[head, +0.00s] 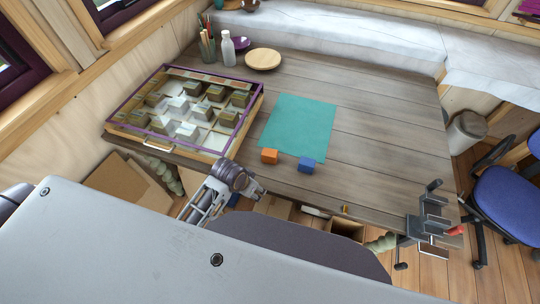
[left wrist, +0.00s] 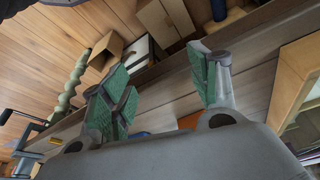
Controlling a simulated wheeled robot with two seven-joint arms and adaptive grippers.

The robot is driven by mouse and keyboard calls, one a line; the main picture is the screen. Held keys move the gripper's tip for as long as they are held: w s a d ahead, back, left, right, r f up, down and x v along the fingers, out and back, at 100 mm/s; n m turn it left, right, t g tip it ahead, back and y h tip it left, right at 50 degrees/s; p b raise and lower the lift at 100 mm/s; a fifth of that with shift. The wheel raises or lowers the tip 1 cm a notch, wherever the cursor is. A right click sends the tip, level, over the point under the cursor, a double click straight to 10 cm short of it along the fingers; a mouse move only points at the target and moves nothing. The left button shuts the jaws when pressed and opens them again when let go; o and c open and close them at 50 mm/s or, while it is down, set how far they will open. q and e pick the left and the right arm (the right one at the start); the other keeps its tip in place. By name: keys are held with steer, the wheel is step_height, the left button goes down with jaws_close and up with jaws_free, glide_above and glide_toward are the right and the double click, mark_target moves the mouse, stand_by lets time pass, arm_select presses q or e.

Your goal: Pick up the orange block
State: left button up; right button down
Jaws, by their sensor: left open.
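The orange block (head: 269,156) lies on the wooden table at the near edge of a teal mat (head: 298,122). A blue block (head: 306,164) lies to its right. My left gripper (head: 260,189) is at the table's near edge, just nearer than the orange block and apart from it. The left wrist view shows its green-padded fingers (left wrist: 165,85) spread with nothing between them. There, a sliver of the orange block (left wrist: 189,120) shows behind the gripper body, which hides the rest. My right gripper is not in view.
A glass-topped display case (head: 185,108) stands on the left of the table. A white bottle (head: 227,48), a cup of brushes and a wooden plate (head: 263,59) stand at the back. A metal vise (head: 431,220) is at the right front corner. The table's right middle is clear.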

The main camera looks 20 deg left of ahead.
arm_select(q)
steer(key=w+d+r+m, duration=0.2)
steer(key=d, duration=0.1)
steer(key=w+d+r+m+h, duration=0.1)
steer(key=w+d+r+m, duration=0.1)
steer(key=w+d, duration=0.1)
steer(key=w+d+r+m, duration=0.2)
steer(key=d, duration=0.1)
steer(key=shift+w+r+m+g+h, duration=0.1)
steer(key=shift+w+m+g+h, duration=0.2)
steer(key=shift+w+g+h, duration=0.1)
steer(key=w+r+m, duration=0.1)
steer(key=m, duration=0.1)
step_height(320, 180, up, 9)
steer(key=m+g+y, duration=0.3)
steer(key=m, duration=0.2)
glide_above(270, 152)
steer(key=shift+a+f+b, duration=0.15)
steer(key=shift+a+b, duration=0.1)
steer(key=shift+b, duration=0.2)
steer(key=shift+f, duration=0.1)
steer(key=shift+f, duration=4.2)
steer(key=shift+f, duration=0.1)
steer(key=shift+d+f+p, duration=0.15)
steer(key=shift+f+p, duration=0.5)
steer(key=shift+f, duration=1.85)
